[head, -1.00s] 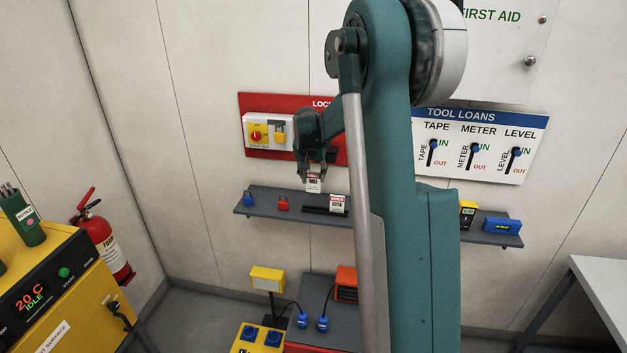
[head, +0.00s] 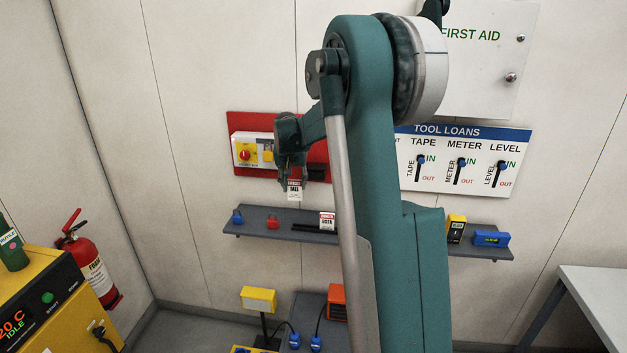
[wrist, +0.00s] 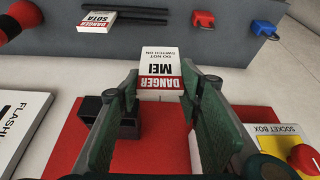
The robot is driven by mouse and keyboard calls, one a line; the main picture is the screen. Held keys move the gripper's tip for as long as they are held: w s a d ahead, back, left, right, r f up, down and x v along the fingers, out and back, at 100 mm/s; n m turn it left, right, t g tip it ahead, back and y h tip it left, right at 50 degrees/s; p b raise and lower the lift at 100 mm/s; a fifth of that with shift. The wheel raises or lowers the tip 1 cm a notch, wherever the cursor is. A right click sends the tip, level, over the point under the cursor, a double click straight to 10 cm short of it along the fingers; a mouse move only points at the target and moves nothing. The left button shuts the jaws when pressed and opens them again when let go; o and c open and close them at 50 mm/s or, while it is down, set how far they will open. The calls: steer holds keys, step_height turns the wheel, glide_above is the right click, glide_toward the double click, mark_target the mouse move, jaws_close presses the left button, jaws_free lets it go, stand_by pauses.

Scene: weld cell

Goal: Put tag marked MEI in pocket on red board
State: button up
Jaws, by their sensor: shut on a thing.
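My gripper (head: 291,172) is shut on the white tag marked MEI (head: 294,191), which has a red DANGER band. The tag sticks out beyond the fingertips and also shows in the wrist view (wrist: 160,66). My gripper is in front of the lower part of the red board (head: 234,124), above the shelf. In the wrist view, the red board (wrist: 160,152) lies behind the fingers. A black pocket-like holder (wrist: 128,128) on it is partly hidden by the left finger. In the head view my gripper and arm cover much of the board.
The grey shelf (head: 262,234) below holds a blue padlock (head: 237,217), a red padlock (head: 272,222) and a SOTA tag (head: 327,219) by a black rack. A yellow socket box (wrist: 285,147) with a red knob is beside the gripper on the board.

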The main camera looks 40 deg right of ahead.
steer(key=r, duration=0.1)
steer(key=w+r, duration=0.1)
steer(key=a+r, duration=0.1)
steer(key=shift+w+r, duration=0.25)
steer(key=shift+r, duration=0.1)
step_height(320, 180, up, 10)
steer(key=d+p, duration=0.2)
steer(key=d, duration=0.1)
steer(key=s+d+r+p, duration=0.1)
steer(key=s+d+r, duration=0.1)
steer(key=d+r, duration=0.2)
steer(key=d, duration=0.3)
steer(key=shift+s+r+m+p, duration=0.3)
steer(key=shift+r+p, duration=0.1)
steer(key=shift+f, duration=0.15)
steer(key=shift+f+p, duration=0.3)
steer(key=shift+f, duration=2.5)
steer(key=shift+f, duration=0.1)
steer(key=shift+f, duration=2)
steer(key=shift+f, duration=0.15)
